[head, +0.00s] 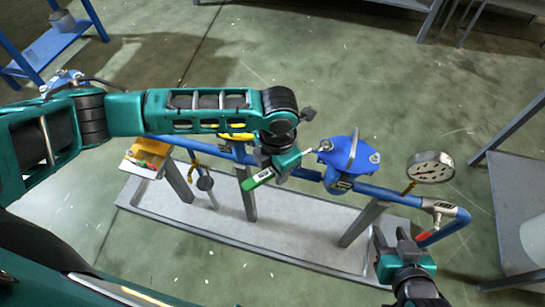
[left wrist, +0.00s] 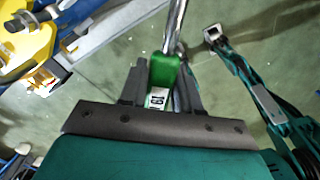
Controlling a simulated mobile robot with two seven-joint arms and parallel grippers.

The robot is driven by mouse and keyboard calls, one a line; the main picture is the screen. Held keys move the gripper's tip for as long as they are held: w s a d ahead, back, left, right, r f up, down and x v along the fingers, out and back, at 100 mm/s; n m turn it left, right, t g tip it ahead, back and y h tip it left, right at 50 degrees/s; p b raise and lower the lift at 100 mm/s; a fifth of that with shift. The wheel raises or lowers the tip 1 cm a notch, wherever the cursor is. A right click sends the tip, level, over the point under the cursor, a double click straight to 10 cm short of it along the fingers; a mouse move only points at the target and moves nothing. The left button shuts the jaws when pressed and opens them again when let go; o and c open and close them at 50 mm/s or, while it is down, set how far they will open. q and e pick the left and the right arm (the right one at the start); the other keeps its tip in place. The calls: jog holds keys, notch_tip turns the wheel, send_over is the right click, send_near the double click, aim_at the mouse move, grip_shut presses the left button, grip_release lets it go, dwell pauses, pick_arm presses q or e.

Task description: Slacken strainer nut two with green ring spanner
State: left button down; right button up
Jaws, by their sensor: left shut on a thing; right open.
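The blue strainer (head: 352,153) sits in the blue pipe, with a nut (head: 325,146) at the left of its flange and another nut (head: 375,158) at the right. Which one is number two I cannot tell. My left gripper (head: 277,172) is shut on the green ring spanner (head: 262,178), left of the strainer. In the left wrist view the spanner's green handle (left wrist: 163,72) is between the fingers, and its metal shank runs out of the top. My right gripper (head: 397,247) is open and empty, below the strainer.
A pressure gauge (head: 430,167) stands right of the strainer, near a red-handled valve (head: 428,235). A grey drip tray (head: 215,222) lies under the pipe and its posts. A grey table (head: 520,190) stands at the right.

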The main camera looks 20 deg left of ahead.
pick_arm(q)
jog(key=shift+s+d+n, duration=0.3)
jog(key=shift+d+n, duration=0.15)
jog(key=shift+n, duration=0.05)
jog(key=shift+s+d+n, duration=0.35)
jog(key=shift+d+n, duration=0.2)
jog(key=shift+d, duration=0.1)
jog(key=shift+s+d+n, duration=0.35)
jog(key=shift+d+n, duration=0.2)
jog(key=shift+d, duration=0.05)
jog(key=shift+s+d+n, duration=0.25)
jog(key=shift+d+n, duration=0.3)
jog(key=shift+d, duration=0.15)
jog(key=shift+s+d+n, duration=0.2)
jog(key=shift+d+n, duration=0.35)
jog(key=shift+d, duration=0.25)
jog(key=d+n, duration=0.2)
jog(key=shift+s+d+f, duration=0.1)
jog(key=shift+s+d, duration=0.1)
jog(key=shift+d, duration=0.2)
